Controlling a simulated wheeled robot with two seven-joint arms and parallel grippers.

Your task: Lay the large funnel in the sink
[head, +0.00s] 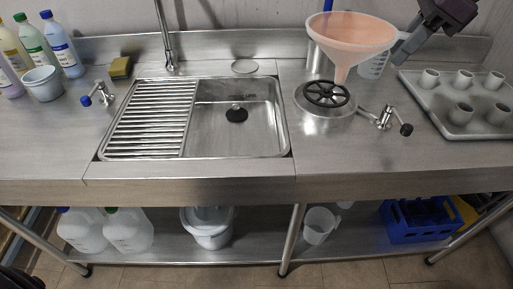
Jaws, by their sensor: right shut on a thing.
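The large funnel (350,38) is pale orange with a wide mouth up and its spout pointing down. It is held in the air above the right part of the counter, over a round metal lid with a black handwheel (326,93). My right gripper (402,50) comes in from the upper right and is shut on the funnel's right rim. The sink (240,132) is left of the funnel. Its basin holds only a black drain plug (237,114), and a slatted rack (150,118) covers its left part. My left gripper is not in view.
A tap (168,45) rises behind the sink. Bottles and a small white bucket (42,83) stand at the left, near a sponge (121,67). Valves flank the sink. A tray (455,118) of cups lies at the right. A clear jug (374,66) is behind the funnel.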

